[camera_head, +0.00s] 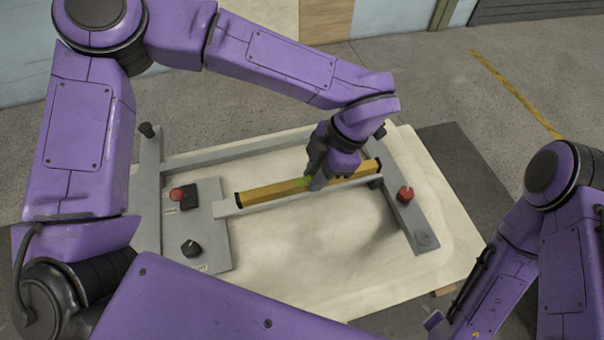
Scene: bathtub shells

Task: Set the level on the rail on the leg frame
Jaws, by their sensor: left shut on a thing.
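The yellow level (268,191) with black ends lies lengthwise along the light grey rail (262,205) of the leg frame. My left gripper (315,183) is shut on the level near its middle, coming down from above and behind, and hides part of it. I cannot tell whether the level touches the rail or is held just above it. The grey leg frame (232,154) sits on the cream bathtub shell (320,275). My right arm shows at the lower right, but its gripper fingers are not visible.
A grey plate on the left of the frame carries a red button (177,194) and a black knob (191,248). Another red knob (405,194) stands on the frame's right bar. Dark matting (455,160) and bare floor lie beyond the shell.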

